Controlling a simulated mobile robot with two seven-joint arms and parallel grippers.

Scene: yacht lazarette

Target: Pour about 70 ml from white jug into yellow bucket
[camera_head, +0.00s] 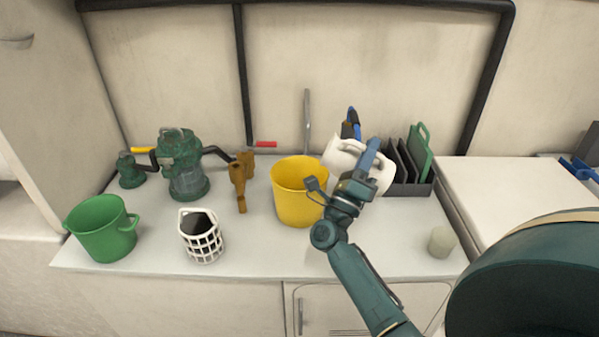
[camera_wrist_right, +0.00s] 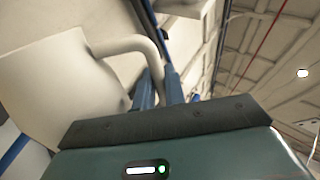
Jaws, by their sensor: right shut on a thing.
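The white jug (camera_head: 343,153) is above the right rim of the yellow bucket (camera_head: 298,203), tilted with its upper left part towards the bucket. My right gripper (camera_head: 367,163) is shut on the jug. In the right wrist view the jug's pale body (camera_wrist_right: 55,85) fills the left side, and the blue fingers (camera_wrist_right: 160,92) are at its handle (camera_wrist_right: 135,42). The bucket stands upright on the counter, and my right arm covers part of its right side. I cannot see a stream or the liquid level. My left gripper is not in view.
A green bucket (camera_head: 100,228), a white lattice basket (camera_head: 201,238), a green pump (camera_head: 183,170) and brown parts (camera_head: 239,178) stand to the left. A dark rack (camera_head: 408,186) is behind the jug at right. A small pale cup (camera_head: 441,242) stands near the front right edge.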

